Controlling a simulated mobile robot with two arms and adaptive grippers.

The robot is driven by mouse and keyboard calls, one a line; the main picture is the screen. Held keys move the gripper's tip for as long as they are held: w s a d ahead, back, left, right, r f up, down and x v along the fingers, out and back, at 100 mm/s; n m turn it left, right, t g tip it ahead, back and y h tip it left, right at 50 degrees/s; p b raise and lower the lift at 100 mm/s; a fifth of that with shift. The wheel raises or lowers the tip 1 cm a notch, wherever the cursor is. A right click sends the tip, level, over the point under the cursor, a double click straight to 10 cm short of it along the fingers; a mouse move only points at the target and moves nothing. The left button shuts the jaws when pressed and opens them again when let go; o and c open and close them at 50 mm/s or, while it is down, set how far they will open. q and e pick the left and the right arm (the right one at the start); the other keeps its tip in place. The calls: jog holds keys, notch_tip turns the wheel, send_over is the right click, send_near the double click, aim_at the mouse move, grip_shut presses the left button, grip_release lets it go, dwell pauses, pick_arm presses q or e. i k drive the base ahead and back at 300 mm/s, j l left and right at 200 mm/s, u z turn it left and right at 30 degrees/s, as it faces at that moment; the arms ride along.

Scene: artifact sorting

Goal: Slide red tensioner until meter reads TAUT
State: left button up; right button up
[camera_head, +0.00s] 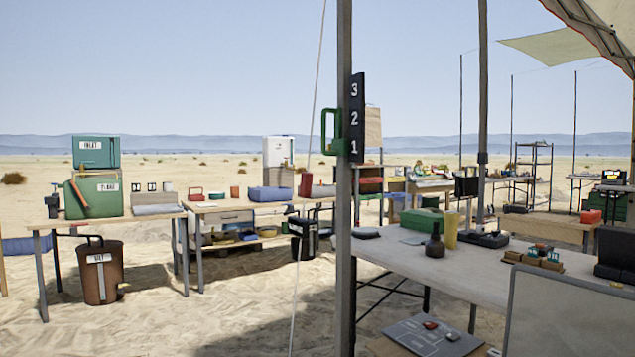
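A thin pale rope (317,62) runs down at a slight slant just left of the near tent pole (344,270). A small red piece (305,185) lies in line with the rope. I cannot tell whether it is the tensioner on the rope or something on the table behind. A black plate (354,118) marked 3, 2, 1 is on the pole, with a green handle (329,132) at its left side. I see no meter that I can identify and no TAUT reading. Neither gripper is in view.
A long table (470,268) with a dark bottle (435,242) and boxes stands right of the pole. A grey panel (565,315) fills the lower right corner. Work tables (110,218) with green containers stand at left. Open sand (210,320) lies in the left foreground.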

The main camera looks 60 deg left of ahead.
aim_at(307, 180)
jog(key=u, duration=0.45)
jog(key=i+u, duration=0.1)
jog(key=u, duration=0.75)
jog(key=l+u, duration=0.1)
jog(key=u, duration=0.35)
jog(key=i+u, duration=0.1)
jog(key=u, duration=0.35)
